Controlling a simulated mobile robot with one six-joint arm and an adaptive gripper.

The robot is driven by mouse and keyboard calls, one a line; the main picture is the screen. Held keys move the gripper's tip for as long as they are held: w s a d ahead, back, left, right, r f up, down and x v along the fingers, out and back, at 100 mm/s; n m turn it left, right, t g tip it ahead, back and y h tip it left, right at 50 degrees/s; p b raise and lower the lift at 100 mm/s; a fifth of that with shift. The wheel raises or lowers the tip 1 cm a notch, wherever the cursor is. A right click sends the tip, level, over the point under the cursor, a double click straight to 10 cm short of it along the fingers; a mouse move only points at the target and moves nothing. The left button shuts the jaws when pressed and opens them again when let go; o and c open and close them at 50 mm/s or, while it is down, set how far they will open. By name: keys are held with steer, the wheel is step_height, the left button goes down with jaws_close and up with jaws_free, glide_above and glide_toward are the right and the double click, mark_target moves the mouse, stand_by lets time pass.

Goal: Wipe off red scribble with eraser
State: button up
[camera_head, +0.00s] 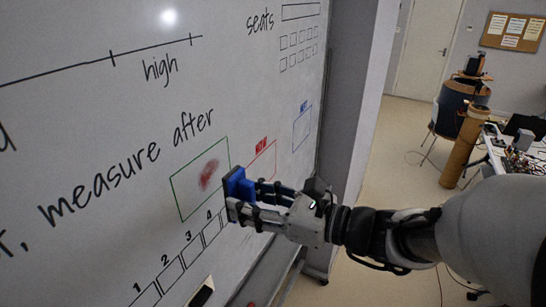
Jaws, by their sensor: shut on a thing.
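The red scribble (209,174) is a smeared red patch on the whiteboard (60,130), inside a green-outlined box. My gripper (240,200) is shut on a blue eraser (237,184) with a dark side facing the board. The eraser is at the right edge of the green box, just right of the red scribble. I cannot tell whether it touches the board. Part of the eraser is hidden by my fingers.
Red-outlined (262,158) and blue-outlined (302,128) boxes are to the right, the red one partly behind my gripper. Black writing and numbered boxes surround the green box. A dark object (201,296) sits at the board's bottom.

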mark_target(225, 195)
steer(key=a, duration=0.3)
steer(key=shift+w+a, duration=0.2)
steer(key=shift+a, duration=0.15)
steer(key=shift+w+a, duration=0.45)
steer(key=shift+a, duration=0.45)
steer(key=shift+w, duration=0.1)
steer(key=shift+b+x, duration=0.35)
steer(key=shift+x, duration=0.65)
steer(key=shift+r, duration=0.25)
steer(key=shift+w+d, duration=0.4)
steer(key=shift+w, duration=0.45)
steer(key=shift+w+d, duration=0.4)
steer(key=shift+w, duration=0.4)
steer(key=shift+w+d+p, duration=0.2)
steer(key=shift+w+d, duration=0.1)
steer(key=shift+w, duration=0.6)
steer(key=shift+w+d+p, duration=0.15)
steer(key=shift+w+d, duration=0.15)
steer(key=shift+w, duration=0.55)
